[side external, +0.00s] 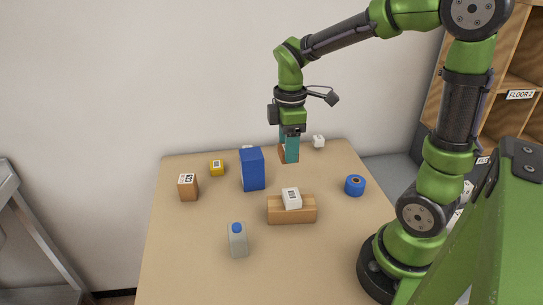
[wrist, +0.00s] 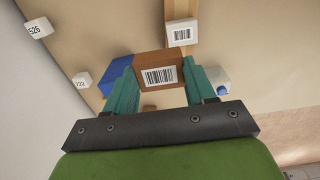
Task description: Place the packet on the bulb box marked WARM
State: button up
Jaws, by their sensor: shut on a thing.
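My gripper (wrist: 160,78) is shut on a brown box-shaped packet (wrist: 158,68) with a white barcode label, one teal finger at each side. In the side external view my gripper (side external: 290,156) is over the back of the table, and a sliver of the brown packet (side external: 282,152) shows beside a finger. I cannot read WARM on any box. A white box (side external: 291,198) with a barcode label rests on a wooden block (side external: 306,214) in the middle of the table; it also shows in the wrist view (wrist: 180,32), apart from the packet.
A tall blue box (side external: 252,170) stands left of my gripper. A brown labelled box (side external: 188,188) and a yellow box (side external: 217,168) are farther left. A bottle (side external: 238,241) stands in front, a blue roll (side external: 355,185) right. A small white box (side external: 318,141) is at the back.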

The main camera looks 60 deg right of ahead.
send_over(251, 154)
jog(key=shift+s+f, duration=0.3)
jog(key=shift+f, duration=0.25)
jog(key=shift+w+d+f, duration=0.1)
jog(key=shift+w+f, duration=0.1)
jog(key=shift+f, duration=0.7)
jog(key=shift+w+f, duration=0.15)
jog(key=shift+f, duration=0.75)
jog(key=shift+f, duration=0.15)
jog(key=o, duration=1)
jog(key=shift+o, duration=0.2)
